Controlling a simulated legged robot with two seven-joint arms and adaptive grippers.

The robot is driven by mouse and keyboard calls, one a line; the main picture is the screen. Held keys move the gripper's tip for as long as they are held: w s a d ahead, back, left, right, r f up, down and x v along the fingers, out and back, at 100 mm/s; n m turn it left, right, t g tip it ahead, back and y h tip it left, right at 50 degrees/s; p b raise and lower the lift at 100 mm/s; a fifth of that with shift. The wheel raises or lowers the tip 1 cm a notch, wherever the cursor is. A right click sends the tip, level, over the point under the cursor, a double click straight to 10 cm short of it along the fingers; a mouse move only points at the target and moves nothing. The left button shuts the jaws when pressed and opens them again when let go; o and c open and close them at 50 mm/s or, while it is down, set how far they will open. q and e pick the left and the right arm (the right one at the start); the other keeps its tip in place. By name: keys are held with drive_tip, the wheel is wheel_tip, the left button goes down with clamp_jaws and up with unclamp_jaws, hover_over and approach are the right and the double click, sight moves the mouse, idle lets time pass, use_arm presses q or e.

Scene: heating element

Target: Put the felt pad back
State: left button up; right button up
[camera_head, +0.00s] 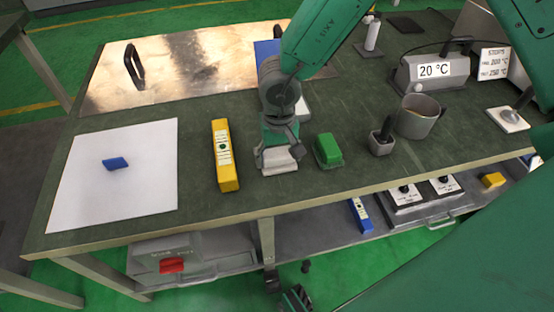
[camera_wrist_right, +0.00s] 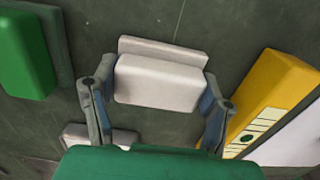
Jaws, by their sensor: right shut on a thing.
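A pale grey-white block (camera_wrist_right: 160,82), which looks like the felt pad, sits between the two fingers of my right gripper (camera_wrist_right: 152,105). The gripper is shut on it. In the head view my right gripper (camera_head: 279,138) points down at the table, and the pale block (camera_head: 280,158) shows below it, low at or just over the dark green top. The fingers partly hide it. A dark part at the bottom of the head view (camera_head: 297,298) may be my left gripper; its jaws are unclear.
A green block (camera_head: 328,151) stands close to the right of the gripper, a yellow bar (camera_head: 224,155) to the left. White paper (camera_head: 80,190) with a blue piece (camera_head: 116,163) lies farther left. A small cup (camera_head: 381,142) and a mug (camera_head: 418,116) stand right.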

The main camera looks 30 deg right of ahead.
sight(277, 154)
drive_tip(key=shift+d+f, duration=0.1)
drive_tip(key=shift+d, duration=0.05)
drive_tip(key=shift+c, duration=0.5)
drive_tip(key=o, duration=1)
drive_tip(key=shift+a, duration=0.3)
drive_tip(key=shift+o, duration=1.4)
drive_tip(key=shift+a, duration=0.25)
drive_tip(key=shift+d, duration=0.1)
drive_tip(key=shift+d+r+p, duration=0.1)
drive_tip(key=shift+r+p, duration=0.2)
drive_tip(key=shift+r, duration=0.2)
wheel_tip(277, 154, up, 11)
drive_tip(key=p, duration=0.4)
drive_tip(key=shift+p, duration=0.4)
